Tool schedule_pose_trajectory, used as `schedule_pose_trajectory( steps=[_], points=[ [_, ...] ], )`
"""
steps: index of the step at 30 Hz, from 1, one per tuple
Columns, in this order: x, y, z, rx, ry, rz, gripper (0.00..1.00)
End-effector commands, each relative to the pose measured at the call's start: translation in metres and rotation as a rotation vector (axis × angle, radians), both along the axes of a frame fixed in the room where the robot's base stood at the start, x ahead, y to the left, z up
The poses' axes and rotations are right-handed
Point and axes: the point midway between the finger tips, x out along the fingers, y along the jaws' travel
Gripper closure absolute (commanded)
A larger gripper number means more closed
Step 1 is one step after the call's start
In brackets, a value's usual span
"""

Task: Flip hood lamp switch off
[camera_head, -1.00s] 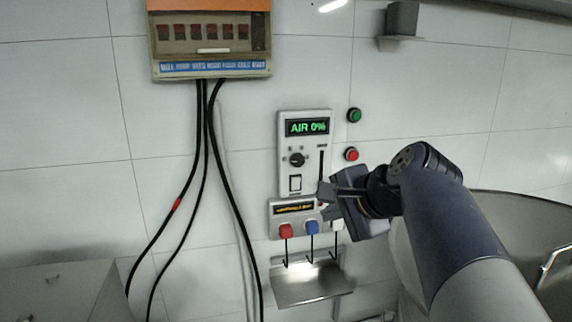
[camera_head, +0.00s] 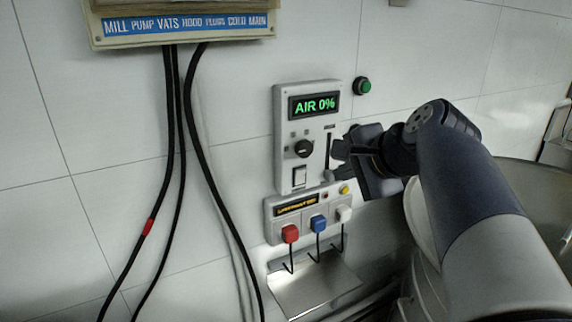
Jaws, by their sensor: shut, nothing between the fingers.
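The grey-white control panel (camera_head: 279,128) on the wall has a green "AIR 0%" display (camera_head: 314,105). Below it are a black rotary knob (camera_head: 303,148) and a white rocker switch (camera_head: 299,177) in a dark frame. The rocker carries no label that I can read, and its on or off position is too small to tell. A vertical slider slot (camera_head: 328,150) runs along the panel's right side. My gripper (camera_head: 338,162) is shut and empty, at the panel's right edge by the slot, right of the rocker. I cannot tell whether it touches the panel.
Below, a smaller box (camera_head: 270,222) holds red (camera_head: 290,233), blue (camera_head: 318,223) and white (camera_head: 343,213) plugs above a metal tray (camera_head: 314,292). A green button (camera_head: 363,86) is at upper right. Black cables (camera_head: 172,130) hang left from the breaker box (camera_head: 180,24).

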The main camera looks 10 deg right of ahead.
Motion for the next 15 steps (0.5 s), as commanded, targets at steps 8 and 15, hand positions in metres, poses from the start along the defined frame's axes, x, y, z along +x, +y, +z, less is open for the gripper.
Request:
schedule_pose_trajectory(
  steps=[8, 15],
  points=[
    [0.011, 0.004, -0.009, 0.001, 0.002, 0.002, 1.0],
    [0.047, 0.016, -0.04, 0.002, 0.007, 0.005, 1.0]
  ],
)
